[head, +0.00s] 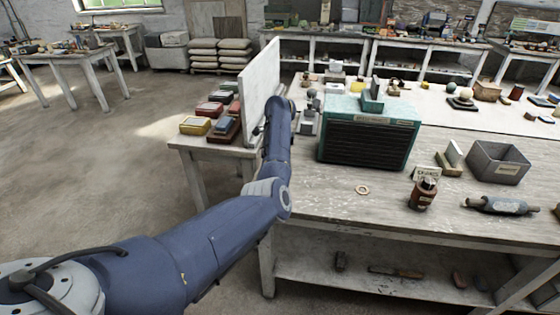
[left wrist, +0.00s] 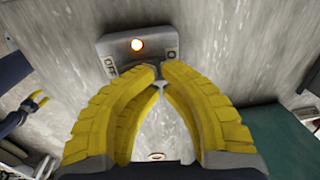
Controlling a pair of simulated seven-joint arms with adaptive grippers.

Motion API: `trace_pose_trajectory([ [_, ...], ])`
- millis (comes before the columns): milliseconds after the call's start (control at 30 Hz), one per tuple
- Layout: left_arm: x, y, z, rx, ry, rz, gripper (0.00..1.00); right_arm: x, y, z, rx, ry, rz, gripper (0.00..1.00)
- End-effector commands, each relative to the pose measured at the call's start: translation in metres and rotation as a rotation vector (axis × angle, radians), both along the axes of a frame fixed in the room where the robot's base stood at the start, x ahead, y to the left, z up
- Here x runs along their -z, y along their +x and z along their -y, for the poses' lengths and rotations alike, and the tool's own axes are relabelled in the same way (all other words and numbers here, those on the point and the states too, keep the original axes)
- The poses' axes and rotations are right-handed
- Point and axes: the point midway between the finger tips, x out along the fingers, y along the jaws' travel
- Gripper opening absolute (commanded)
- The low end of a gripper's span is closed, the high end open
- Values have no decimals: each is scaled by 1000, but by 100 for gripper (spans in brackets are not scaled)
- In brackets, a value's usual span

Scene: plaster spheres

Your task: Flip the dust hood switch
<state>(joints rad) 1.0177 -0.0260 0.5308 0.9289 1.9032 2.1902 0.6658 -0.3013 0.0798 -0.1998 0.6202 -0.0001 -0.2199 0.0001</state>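The switch (left wrist: 138,45) shows in the left wrist view as a grey box on a pale, worn panel. The fingertips hide part of the box, and contact is unclear. In the head view my left arm reaches up beside an upright pale panel; its gripper and the switch are not clear there.
A teal cabinet (head: 365,145) with a dark slatted front stands right of my left arm. The upright pale panel (head: 260,90) is left of it, beside several coloured boxes (head: 212,118). A brown jar (head: 423,193) and grey bin (head: 498,162) stand farther right.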

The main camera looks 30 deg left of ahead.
Motion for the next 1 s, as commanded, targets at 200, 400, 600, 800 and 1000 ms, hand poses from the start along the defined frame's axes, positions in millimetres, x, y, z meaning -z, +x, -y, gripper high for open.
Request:
trace_pose_trajectory([
  [200, 2, -6, 7, 4, -9, -6, 0, 0, 0, 0, 0, 0, -1, 44],
  [400, -1, -12, 8, 3, -8, -6, 0, 0, 0, 0, 0, 0, -1, 44],
  [600, -3, -15, 7, 1, -6, -4, 0, 0, 0, 0, 0, 0, 0, 44],
  [800, -4, -15, 6, 1, -4, -3, 0, 0, 1, 0, 0, 0, 0, 44],
  [1000, -7, -14, 7, 2, -4, -2, 0, 0, 1, 0, 0, 0, 0, 44],
])
